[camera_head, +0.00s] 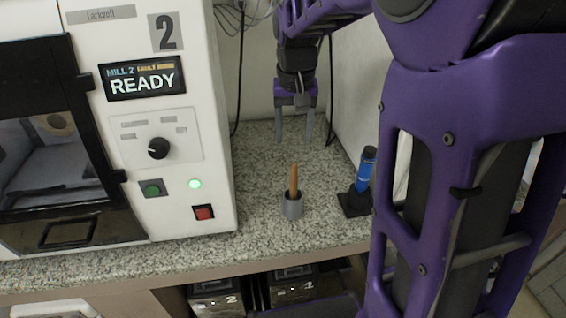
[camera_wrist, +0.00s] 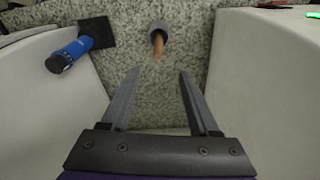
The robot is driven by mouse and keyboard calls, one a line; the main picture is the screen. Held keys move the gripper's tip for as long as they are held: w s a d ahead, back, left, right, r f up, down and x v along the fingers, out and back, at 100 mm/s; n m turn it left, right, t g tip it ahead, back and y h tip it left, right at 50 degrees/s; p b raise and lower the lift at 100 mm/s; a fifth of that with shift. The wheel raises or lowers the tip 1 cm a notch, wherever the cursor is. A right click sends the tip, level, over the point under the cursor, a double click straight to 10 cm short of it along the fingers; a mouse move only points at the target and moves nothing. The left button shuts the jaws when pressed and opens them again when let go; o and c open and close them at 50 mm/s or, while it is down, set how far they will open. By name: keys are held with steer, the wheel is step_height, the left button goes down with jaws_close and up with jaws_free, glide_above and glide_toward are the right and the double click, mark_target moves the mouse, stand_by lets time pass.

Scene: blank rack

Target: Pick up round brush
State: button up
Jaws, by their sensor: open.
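The white mill (camera_head: 213,130) with its READY display stands left of the cup. A blue cylindrical tool (camera_head: 365,170) sits in a black square base (camera_head: 354,203) to the right. The granite counter (camera_head: 262,160) around the cup is clear. Cables hang along the back wall.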

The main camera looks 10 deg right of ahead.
mark_target(293, 165)
steer(key=f, duration=0.3)
steer(key=f+b, duration=0.1)
steer(key=f, duration=0.3)
steer(key=w+f, duration=0.1)
steer(key=f, duration=0.2)
steer(key=shift+w+d+f, duration=0.1)
steer(key=shift+d+f, duration=0.05)
steer(key=shift+f, duration=0.1)
steer(key=shift+w+d+f+b, duration=0.15)
steer(key=shift+f+b, duration=0.2)
steer(key=shift+f, duration=0.95)
steer(key=shift+w+d+f+b, duration=0.1)
steer(key=shift+f+b, duration=0.2)
steer(key=shift+f, duration=1)
jaws_close()
